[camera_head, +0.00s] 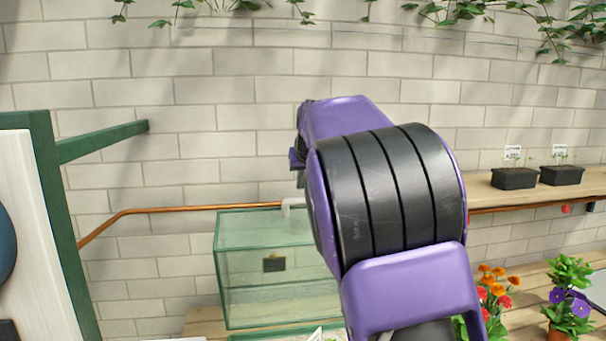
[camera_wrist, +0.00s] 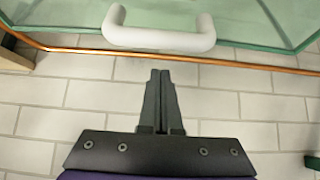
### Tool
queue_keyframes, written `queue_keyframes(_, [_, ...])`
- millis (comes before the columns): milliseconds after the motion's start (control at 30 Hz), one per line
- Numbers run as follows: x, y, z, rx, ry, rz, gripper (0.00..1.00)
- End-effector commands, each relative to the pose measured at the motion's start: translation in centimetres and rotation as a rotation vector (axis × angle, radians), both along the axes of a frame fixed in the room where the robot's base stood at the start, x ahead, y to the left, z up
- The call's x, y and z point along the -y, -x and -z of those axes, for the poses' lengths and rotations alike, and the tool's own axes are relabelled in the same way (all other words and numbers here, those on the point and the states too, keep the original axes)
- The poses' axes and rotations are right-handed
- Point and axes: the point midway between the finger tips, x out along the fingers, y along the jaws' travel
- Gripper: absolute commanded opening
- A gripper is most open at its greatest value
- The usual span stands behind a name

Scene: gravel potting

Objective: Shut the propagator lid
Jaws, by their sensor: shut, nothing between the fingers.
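The propagator's clear lid (camera_head: 245,285), with green-tinted edges, appears to stand raised against the wall left of my arm. A white handle (camera_head: 290,203) shows at its top edge, partly hidden by my arm. In the wrist view the handle (camera_wrist: 160,38) spans the upper middle, on the glass lid (camera_wrist: 252,20). My gripper (camera_wrist: 160,72) is shut and empty, its fingertips just below the handle in the picture; a gap shows between them. The head view does not show the fingers. A green edge at the bottom of the head view may be the base, mostly out of frame.
A copper pipe (camera_head: 160,210) runs along the brick wall behind the lid. A green post (camera_head: 55,220) stands at the left. Orange flowers (camera_head: 492,283) and a purple-flowered plant (camera_head: 568,305) stand right of my arm. Black seed trays (camera_head: 514,178) sit on a shelf.

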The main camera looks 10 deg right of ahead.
Motion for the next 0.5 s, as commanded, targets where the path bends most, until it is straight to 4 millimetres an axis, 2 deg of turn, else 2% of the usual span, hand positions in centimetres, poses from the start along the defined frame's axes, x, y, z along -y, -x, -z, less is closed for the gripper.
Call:
queue_keyframes(200, [-0.1, 1.8, 0.9, 0.000, 0.000, -0.001, 0.00])
queue_keyframes(500, [0.0, 2.2, 1.0, 0.000, 0.001, -0.001, 0.00])
